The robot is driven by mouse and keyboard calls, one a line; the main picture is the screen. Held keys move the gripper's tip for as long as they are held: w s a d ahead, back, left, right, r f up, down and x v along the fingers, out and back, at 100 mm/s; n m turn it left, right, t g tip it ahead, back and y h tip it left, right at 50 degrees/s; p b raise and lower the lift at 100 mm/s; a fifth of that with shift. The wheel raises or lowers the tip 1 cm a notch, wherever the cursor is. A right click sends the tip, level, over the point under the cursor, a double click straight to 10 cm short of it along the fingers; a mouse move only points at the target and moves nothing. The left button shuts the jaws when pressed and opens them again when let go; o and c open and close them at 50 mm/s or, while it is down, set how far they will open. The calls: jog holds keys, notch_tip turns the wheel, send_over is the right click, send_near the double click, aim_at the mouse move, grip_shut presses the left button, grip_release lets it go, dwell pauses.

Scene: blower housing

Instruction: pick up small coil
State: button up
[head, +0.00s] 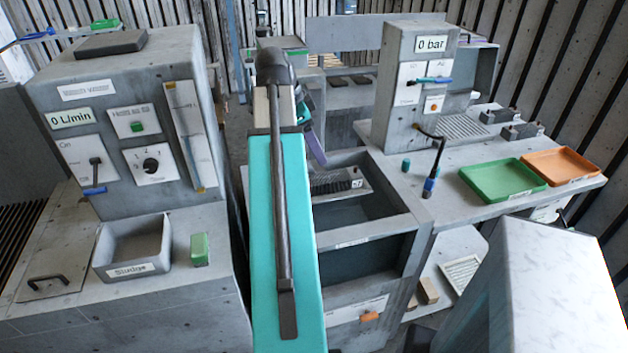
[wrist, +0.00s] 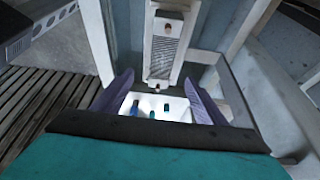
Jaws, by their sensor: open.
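I cannot make out for certain which thing is the small coil. In the wrist view, a white tray (wrist: 174,103) lies below and between my fingers. It holds a small dark blue piece (wrist: 134,107) and small teal pieces (wrist: 152,115), too small to tell apart. My gripper (wrist: 159,78) is open, with its two purple fingers apart and nothing visible between them but the tray beyond. In the head view, my arm hides most of the gripper; a purple finger (head: 313,147) shows beside it.
In the head view, a grey basin (head: 385,228) with a rack stands right of my arm. On the right bench are a green tray (head: 503,181) and an orange tray (head: 561,167). A grey control cabinet (head: 120,185) stands left. A pale grated post (wrist: 163,50) rises beyond my fingers.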

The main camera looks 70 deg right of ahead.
aim_at(329, 177)
jog(key=shift+w+f, duration=0.1)
jog(key=shift+w, duration=0.05)
jog(key=shift+p+x, duration=0.7)
jog(key=shift+x, duration=3.45)
jog(key=shift+f, duration=0.15)
jog(key=shift+p+x, duration=0.95)
jog(key=shift+x, duration=1.55)
jog(key=shift+w, duration=0.15)
jog(key=c, duration=1.5)
